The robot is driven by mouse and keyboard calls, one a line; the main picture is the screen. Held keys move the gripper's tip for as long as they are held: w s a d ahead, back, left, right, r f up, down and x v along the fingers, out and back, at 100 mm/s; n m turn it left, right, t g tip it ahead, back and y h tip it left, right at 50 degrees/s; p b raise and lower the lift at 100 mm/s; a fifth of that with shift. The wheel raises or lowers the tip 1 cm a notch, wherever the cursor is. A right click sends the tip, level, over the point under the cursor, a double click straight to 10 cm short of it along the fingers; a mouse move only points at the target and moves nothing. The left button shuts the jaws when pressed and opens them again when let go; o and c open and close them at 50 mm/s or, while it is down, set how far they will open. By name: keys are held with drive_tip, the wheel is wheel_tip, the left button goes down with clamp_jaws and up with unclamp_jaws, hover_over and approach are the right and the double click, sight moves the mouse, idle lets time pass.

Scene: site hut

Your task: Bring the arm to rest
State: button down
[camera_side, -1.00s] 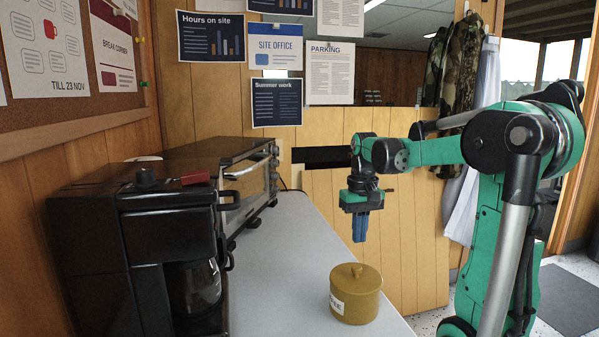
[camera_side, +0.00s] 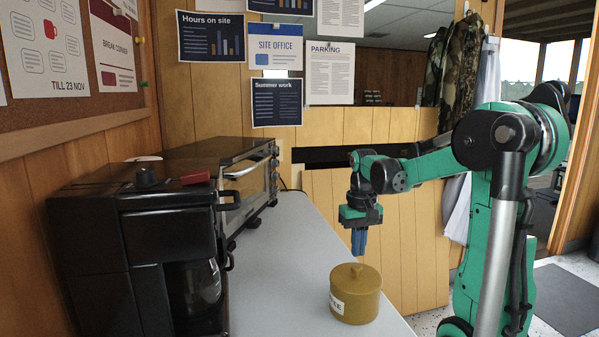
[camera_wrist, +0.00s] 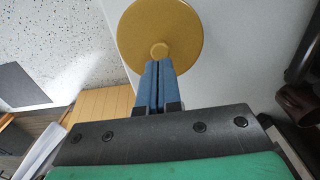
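My gripper (camera_side: 359,243) hangs pointing down above the far right part of the counter, with its blue fingers together and nothing seen between them. In the wrist view my gripper (camera_wrist: 158,66) also shows its two fingers side by side with only a thin line between them. A mustard-yellow lidded pot (camera_side: 355,293) with a white label stands upright on the counter, nearer the side camera than my gripper. The pot's round lid and knob (camera_wrist: 160,28) show past the fingertips in the wrist view. The gripper looks clear of the pot.
A grey counter (camera_side: 285,270) has free room in its middle. A black coffee maker (camera_side: 165,220) with a glass jug and a toaster oven (camera_side: 245,180) line its left side. A wooden panel wall (camera_side: 325,125) stands behind my arm.

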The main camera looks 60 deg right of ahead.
drive_tip(key=shift+f, duration=1.35)
drive_tip(key=shift+r, duration=0.1)
drive_tip(key=shift+r, duration=3.4)
drive_tip(key=shift+a, duration=0.1)
drive_tip(key=w+a+f+n+t, duration=0.1)
drive_tip(key=w+a+n+t, duration=0.1)
drive_tip(key=a, duration=0.9)
drive_tip(key=w+a+f+n+t, duration=0.2)
drive_tip(key=a+n+t, duration=0.3)
drive_tip(key=a, duration=0.5)
drive_tip(key=shift+w+a+f+n, duration=0.2)
drive_tip(key=shift+w+a+n, duration=0.15)
drive_tip(key=shift+w+n, duration=0.4)
drive_tip(key=shift+s, duration=0.15)
